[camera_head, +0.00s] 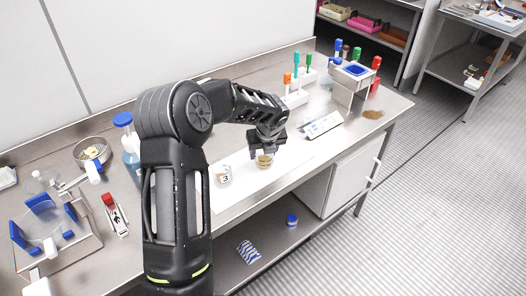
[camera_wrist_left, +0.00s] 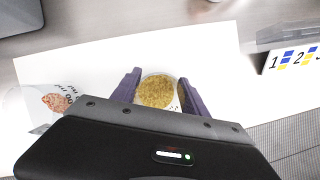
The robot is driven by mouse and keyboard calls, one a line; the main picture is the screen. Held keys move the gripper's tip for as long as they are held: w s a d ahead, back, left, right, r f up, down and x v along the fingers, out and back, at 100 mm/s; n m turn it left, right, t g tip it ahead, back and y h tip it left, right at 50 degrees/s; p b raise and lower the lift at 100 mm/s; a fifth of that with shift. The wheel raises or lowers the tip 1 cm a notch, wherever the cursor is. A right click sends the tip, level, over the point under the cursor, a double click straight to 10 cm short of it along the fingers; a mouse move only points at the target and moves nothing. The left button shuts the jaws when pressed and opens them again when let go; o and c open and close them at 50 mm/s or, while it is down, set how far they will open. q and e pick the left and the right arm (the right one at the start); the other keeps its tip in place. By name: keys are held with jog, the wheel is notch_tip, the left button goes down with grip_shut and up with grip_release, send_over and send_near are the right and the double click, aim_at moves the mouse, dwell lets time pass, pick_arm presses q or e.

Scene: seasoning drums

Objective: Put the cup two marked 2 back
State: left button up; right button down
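My left gripper (camera_head: 266,147) is over the white mat, pointing down. In the left wrist view its two purple fingers (camera_wrist_left: 157,90) close in on both sides of a clear cup of greenish-yellow seasoning (camera_wrist_left: 157,91). The cup also shows under the gripper in the head view (camera_head: 264,162). Its number is not visible, and I cannot tell whether it touches the mat. A second cup, marked 3 (camera_head: 223,176), with reddish contents, stands to its left; it also shows in the left wrist view (camera_wrist_left: 56,102). My right gripper is not in view.
A white numbered label block (camera_head: 323,125) lies right of the mat; its marks 1 and 2 show in the left wrist view (camera_wrist_left: 290,59). Behind are racks with coloured-capped tubes (camera_head: 296,98).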

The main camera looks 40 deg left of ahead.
pick_arm(q)
jog(key=o, duration=0.4)
jog(key=b+v, duration=0.1)
jog(key=v, duration=1.1)
jog(key=shift+r, duration=0.15)
dwell(0.5)
